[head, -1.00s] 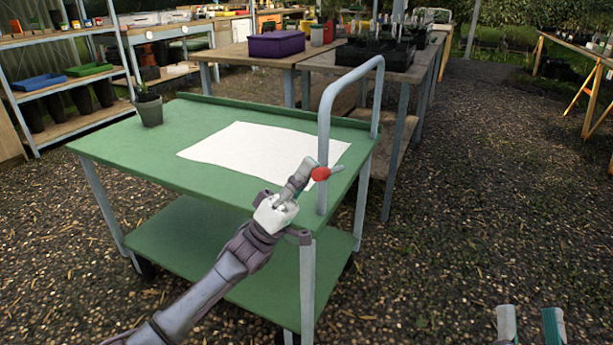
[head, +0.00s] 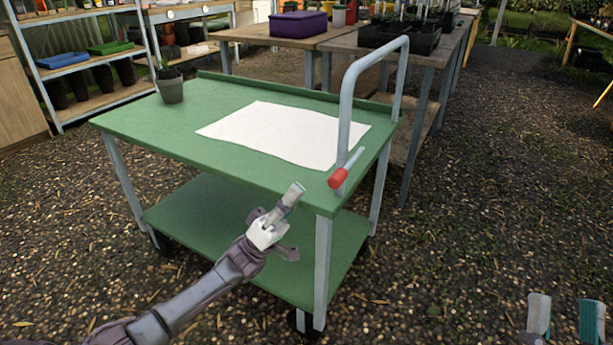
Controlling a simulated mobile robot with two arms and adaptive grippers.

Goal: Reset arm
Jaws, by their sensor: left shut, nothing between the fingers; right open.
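My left gripper (head: 293,194) is shut and empty in the head view, just in front of the near edge of the green cart (head: 138,129). My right gripper (head: 563,318) is open at the bottom right corner, over the gravel floor, with only its fingers in view. A small tool with a red handle and a thin grey shaft (head: 338,177) lies at the cart's near right corner, by the foot of the grey push handle (head: 346,92). It is apart from my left gripper.
A white sheet (head: 285,133) lies on the cart top, and a potted plant (head: 171,88) stands at its far left corner. Behind are wooden tables with a purple crate (head: 298,24) and black trays. Shelves (head: 90,61) stand at the left. The gravel at the right is clear.

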